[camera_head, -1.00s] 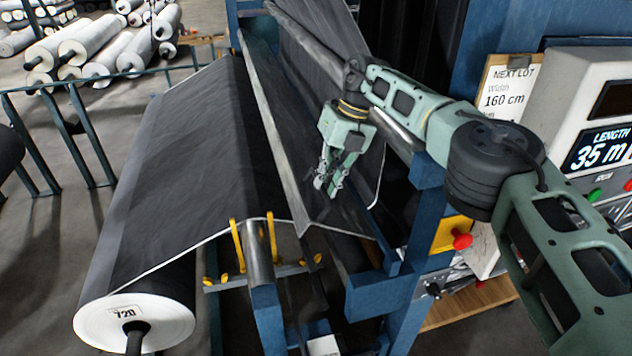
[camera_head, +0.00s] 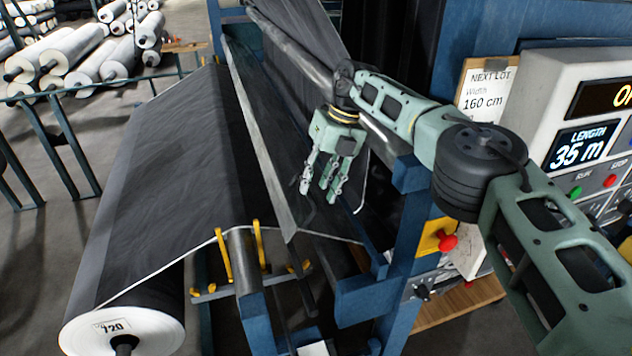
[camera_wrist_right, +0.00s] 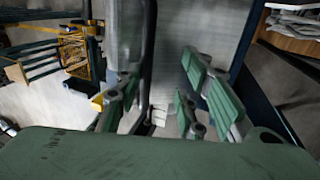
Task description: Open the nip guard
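A long, narrow grey panel (camera_head: 263,145), which looks like the nip guard, runs lengthwise along the machine beside the dark fabric. It looks lowered, but I cannot tell its exact state. My right gripper (camera_head: 318,188) hangs above the right side of this panel near its front end, fingers pointing down and spread apart. In the right wrist view the fingers (camera_wrist_right: 165,98) are wide apart, with a dark bent bar (camera_wrist_right: 148,60) showing between them and a pale grey surface behind. I see no clear contact. My left gripper is out of view.
A dark fabric roll (camera_head: 125,332) lies at front left, its sheet rising to the machine. Blue frame posts (camera_head: 405,235), a red knob (camera_head: 447,242) and a control box (camera_head: 575,115) stand right. Yellow prongs (camera_head: 222,255) rise in front. White rolls (camera_head: 95,65) lie behind left.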

